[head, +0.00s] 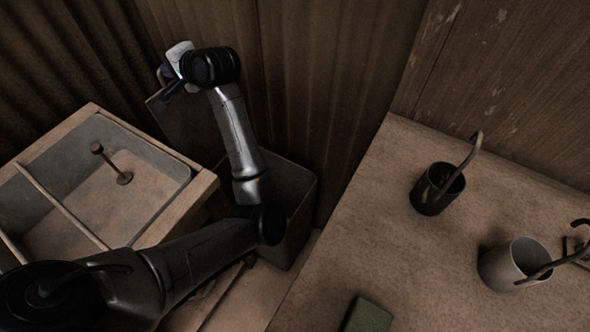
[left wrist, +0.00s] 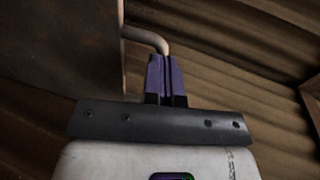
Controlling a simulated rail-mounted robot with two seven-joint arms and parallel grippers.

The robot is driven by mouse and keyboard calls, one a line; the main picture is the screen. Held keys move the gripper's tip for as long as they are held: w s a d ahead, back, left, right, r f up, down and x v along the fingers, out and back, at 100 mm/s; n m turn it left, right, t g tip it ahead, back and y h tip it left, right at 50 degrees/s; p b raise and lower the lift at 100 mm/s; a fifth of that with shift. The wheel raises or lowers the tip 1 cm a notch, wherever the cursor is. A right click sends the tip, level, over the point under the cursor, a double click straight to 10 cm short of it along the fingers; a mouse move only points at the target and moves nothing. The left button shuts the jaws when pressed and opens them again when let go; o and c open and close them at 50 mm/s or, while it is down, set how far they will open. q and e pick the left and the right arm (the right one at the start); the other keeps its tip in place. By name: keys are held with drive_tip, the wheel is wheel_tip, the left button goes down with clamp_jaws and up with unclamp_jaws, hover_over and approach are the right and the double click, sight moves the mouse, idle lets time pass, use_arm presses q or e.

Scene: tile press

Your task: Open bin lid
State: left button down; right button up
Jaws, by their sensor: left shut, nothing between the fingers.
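The bin (head: 298,205) stands between the basin and the table, partly hidden by my left arm. Its inside shows at the top. Its lid (head: 183,125) is a brown panel raised steeply at the back, partly behind my arm. In the left wrist view the lid (left wrist: 65,50) fills the upper left, with a pale bent handle (left wrist: 148,38) coming off it. My left gripper (head: 164,78) is up by the lid's upper left edge. Its purple fingers (left wrist: 165,75) are shut and empty, right by the handle's bend; whether they touch it I cannot tell. My right gripper is out of view.
A wood-framed basin (head: 195,190) at left holds a T-shaped tool (head: 122,172). On the table (head: 370,235) at right stand a dark pot (head: 430,195) and a grey pot (head: 505,265), each with a hooked rod, and a green block (head: 368,316). Corrugated wall (head: 320,70) stands close behind.

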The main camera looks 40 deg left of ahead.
use_arm(q)
drive_tip(key=b+v, duration=0.3)
drive_tip(key=v, duration=1.1)
drive_tip(key=shift+b, duration=0.3)
